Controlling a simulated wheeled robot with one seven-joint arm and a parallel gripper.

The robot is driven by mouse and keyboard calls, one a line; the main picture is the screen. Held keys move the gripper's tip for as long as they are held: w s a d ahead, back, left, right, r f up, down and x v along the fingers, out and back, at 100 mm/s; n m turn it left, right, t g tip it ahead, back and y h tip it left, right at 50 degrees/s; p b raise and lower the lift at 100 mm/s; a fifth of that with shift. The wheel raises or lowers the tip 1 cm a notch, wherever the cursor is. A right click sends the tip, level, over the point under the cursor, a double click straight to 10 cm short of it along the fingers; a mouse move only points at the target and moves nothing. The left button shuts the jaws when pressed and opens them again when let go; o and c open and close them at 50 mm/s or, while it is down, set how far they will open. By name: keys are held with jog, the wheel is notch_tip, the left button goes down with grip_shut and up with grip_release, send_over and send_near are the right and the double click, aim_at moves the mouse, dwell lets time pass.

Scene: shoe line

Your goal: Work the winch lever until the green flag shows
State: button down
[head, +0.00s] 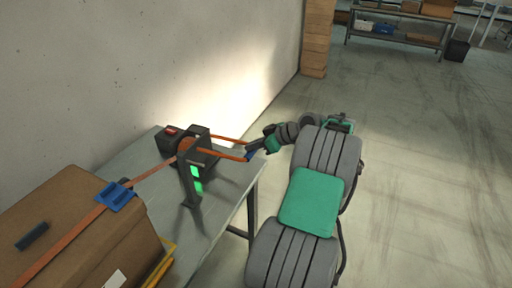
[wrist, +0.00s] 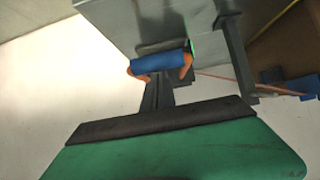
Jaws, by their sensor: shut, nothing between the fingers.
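The winch (head: 198,150) is a dark unit on the grey table, with an orange strap running to it. Its orange lever (head: 222,153) reaches out to the right, level or nearly so, and ends in a blue grip (head: 251,155). In the wrist view the blue grip (wrist: 158,62) lies across the tips of my fingers. A bright green flag (head: 195,171) shows on the near face of the winch. My gripper (head: 259,148) is shut and empty, right at the blue grip; I cannot tell if it touches. It also shows in the wrist view (wrist: 158,90).
A cardboard box (head: 75,235) with the strap (head: 75,232) and a blue corner piece (head: 117,195) over it stands at the near left. A red patch (head: 172,131) is on the winch's back part. The wall is close behind; open floor lies right.

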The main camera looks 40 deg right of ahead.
jog(key=s+d+r+b, duration=0.1)
jog(key=s+d+r, duration=0.2)
jog(key=s, duration=0.5)
jog(key=shift+s, duration=0.3)
dwell(1.0)
